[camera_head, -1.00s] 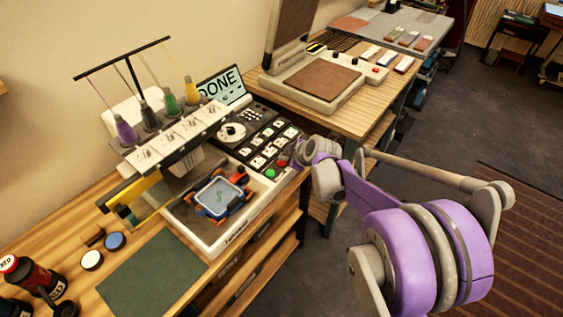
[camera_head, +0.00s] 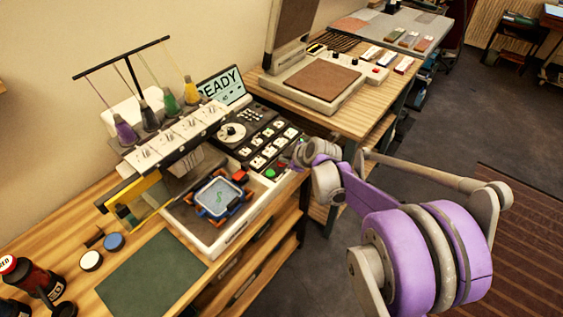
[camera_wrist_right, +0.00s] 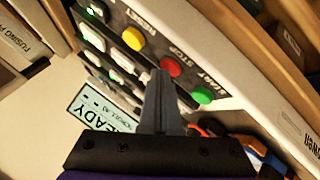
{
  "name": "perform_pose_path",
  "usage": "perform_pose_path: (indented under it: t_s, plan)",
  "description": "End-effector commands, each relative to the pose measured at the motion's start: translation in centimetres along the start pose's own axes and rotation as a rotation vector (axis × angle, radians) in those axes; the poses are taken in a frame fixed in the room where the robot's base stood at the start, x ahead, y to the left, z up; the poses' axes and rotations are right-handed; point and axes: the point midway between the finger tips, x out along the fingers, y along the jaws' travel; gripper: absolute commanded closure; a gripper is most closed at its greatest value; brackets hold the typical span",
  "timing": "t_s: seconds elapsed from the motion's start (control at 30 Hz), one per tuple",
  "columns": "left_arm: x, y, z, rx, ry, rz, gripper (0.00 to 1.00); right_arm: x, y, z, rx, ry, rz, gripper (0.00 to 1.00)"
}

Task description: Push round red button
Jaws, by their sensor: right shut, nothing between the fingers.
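The round red button (camera_wrist_right: 171,67), labelled STOP, is on the sewing machine's dark control panel, between a yellow RESET button (camera_wrist_right: 133,38) and a green START button (camera_wrist_right: 203,95). My right gripper (camera_wrist_right: 164,76) is shut and empty, its fingertips beside the red button in the right wrist view; I cannot tell whether they touch it. In the head view my right gripper (camera_head: 297,156) is at the panel's right end, partly hidden by its own wrist. The machine's screen (camera_head: 221,86) reads READY. My left gripper is not in view.
An embroidery hoop (camera_head: 200,207) with a green figure sits in the machine's white tray. A green mat (camera_head: 150,275) lies at front left. A second table with a heat press (camera_head: 318,78) stands beyond the panel.

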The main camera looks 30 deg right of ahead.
Motion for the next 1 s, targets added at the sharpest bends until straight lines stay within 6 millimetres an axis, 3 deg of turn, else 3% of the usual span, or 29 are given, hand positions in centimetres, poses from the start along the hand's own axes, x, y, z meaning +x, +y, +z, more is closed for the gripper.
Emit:
perform_pose_path:
  t_s: [1.0]
  plan:
    - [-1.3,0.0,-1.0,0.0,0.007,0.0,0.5,-1.4,1.0,-1.0,0.0,0.0,0.0,1.0]
